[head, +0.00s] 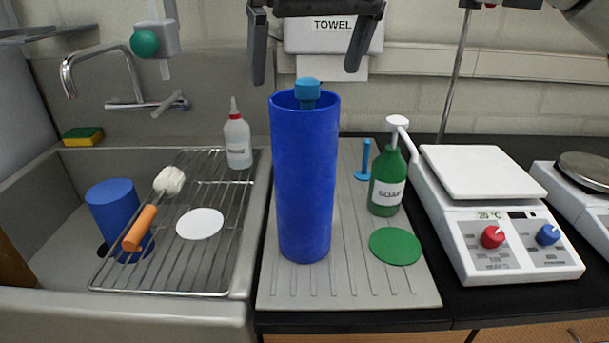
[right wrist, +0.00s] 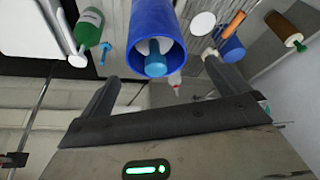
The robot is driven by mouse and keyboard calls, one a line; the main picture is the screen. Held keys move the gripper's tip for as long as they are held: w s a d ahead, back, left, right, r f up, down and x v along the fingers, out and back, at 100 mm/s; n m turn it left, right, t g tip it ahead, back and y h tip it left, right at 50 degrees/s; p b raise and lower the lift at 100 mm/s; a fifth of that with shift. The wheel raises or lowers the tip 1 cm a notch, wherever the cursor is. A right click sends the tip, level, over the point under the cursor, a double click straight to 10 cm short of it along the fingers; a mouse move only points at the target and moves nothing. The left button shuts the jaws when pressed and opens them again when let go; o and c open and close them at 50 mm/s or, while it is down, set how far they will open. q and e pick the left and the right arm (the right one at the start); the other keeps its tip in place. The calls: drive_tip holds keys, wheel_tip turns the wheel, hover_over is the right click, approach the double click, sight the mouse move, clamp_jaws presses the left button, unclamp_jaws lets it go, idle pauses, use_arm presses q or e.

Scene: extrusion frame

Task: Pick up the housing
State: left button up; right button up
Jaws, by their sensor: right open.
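The tall blue cylinder, which I take as the housing (head: 305,185), stands upright on the grey ribbed drainboard. A lighter blue knob (head: 307,88) pokes out of its open top. My right gripper (head: 305,75) is open and empty at the top of the head view, its fingers pointing down on either side of the cylinder's top in the picture. In the right wrist view the cylinder (right wrist: 155,20) and the knob (right wrist: 156,65) appear between and beyond the fingers, with no contact visible. My left gripper is not in view.
On the left, a wire rack (head: 222,262) over the sink holds a squeeze bottle (head: 237,140), brush (head: 150,220) and white disc (head: 200,223).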

sight(305, 81)
drive_tip(key=x, duration=0.3)
drive_tip(key=shift+w, duration=0.1)
drive_tip(key=shift+d+p+x, duration=0.1)
drive_tip(key=shift+p+x, duration=0.2)
drive_tip(key=shift+x, duration=1.15)
drive_tip(key=shift+d+p+x, duration=0.15)
drive_tip(key=shift+p+x, duration=0.15)
drive_tip(key=shift+x, duration=1.15)
drive_tip(key=c, duration=1.7)
